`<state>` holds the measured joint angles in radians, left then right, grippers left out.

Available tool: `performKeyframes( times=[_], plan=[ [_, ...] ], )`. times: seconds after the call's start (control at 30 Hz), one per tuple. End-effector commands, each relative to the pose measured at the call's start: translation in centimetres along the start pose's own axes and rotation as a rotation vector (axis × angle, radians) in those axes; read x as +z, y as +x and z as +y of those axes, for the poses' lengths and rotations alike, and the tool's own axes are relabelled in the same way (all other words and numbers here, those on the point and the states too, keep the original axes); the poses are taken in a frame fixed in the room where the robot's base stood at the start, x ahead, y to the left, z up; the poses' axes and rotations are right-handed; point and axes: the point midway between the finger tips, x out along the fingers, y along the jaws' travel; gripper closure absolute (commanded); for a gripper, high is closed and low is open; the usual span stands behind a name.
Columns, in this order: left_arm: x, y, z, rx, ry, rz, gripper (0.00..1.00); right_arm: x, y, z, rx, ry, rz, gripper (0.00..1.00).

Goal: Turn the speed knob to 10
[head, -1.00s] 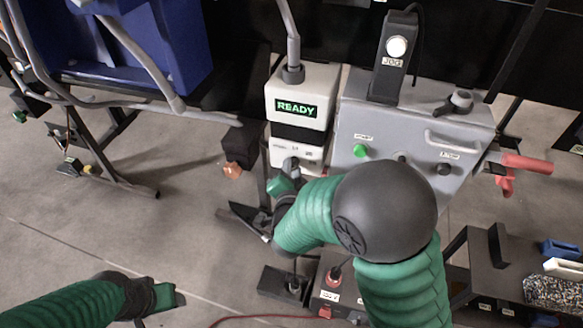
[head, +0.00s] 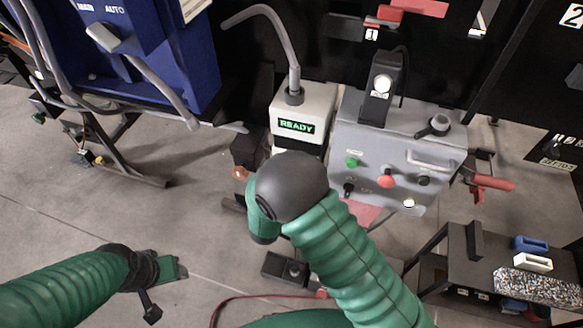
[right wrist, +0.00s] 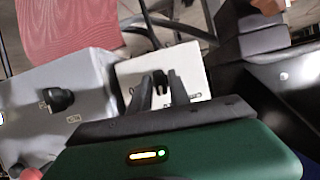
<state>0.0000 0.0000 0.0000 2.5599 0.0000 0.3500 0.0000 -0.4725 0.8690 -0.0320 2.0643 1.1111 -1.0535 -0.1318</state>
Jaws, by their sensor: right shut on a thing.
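My right gripper (right wrist: 160,80) is shut on a small dark knob (right wrist: 159,76) on a white panel (right wrist: 190,67) in the right wrist view. The fingers hide much of the knob, and no dial number is readable there. In the head view, a white box (head: 318,98) shows a green READY display (head: 296,125). My right arm covers the lower part of this box, the knob and the right gripper. My left gripper (head: 163,292) is low at the left, away from the panels; its finger gap is unclear.
The grey control box (head: 395,145) stands right of the white box, with a green button (head: 352,162), a red button (head: 386,180) and black knobs. A black table (head: 468,250) stands at the lower right. Grey floor is open at the left.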

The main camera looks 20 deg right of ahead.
Motion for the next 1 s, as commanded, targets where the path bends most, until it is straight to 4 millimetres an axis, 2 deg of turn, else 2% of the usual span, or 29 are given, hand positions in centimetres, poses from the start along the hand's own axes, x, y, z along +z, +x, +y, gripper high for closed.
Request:
performKeyframes(
  times=[0.03,0.2,0.67,0.7,0.77,1.0],
  plan=[
    [-0.16,-0.69,0.00,0.000,0.000,0.000,0.41,-0.78,-0.03,-0.14,0.006,-0.012,0.011,1.00],
    [-0.27,-1.19,0.00,0.000,0.000,0.000,0.41,-0.65,0.04,-0.20,0.020,-0.049,0.013,1.00],
    [-0.29,-1.25,0.00,0.000,0.000,0.000,0.41,-0.63,0.14,-0.28,0.024,-0.060,0.015,1.00],
    [-0.29,-1.26,0.00,0.000,0.000,0.000,0.41,-0.64,0.14,-0.28,0.024,-0.060,0.016,0.73],
    [-0.29,-1.26,0.00,0.000,0.000,0.000,0.41,-0.58,0.13,-0.26,0.024,-0.060,0.014,0.65],
    [-0.29,-1.24,0.00,0.000,0.000,0.000,0.41,-0.29,0.05,-0.18,0.025,-0.063,0.008,0.64]
  ],
)
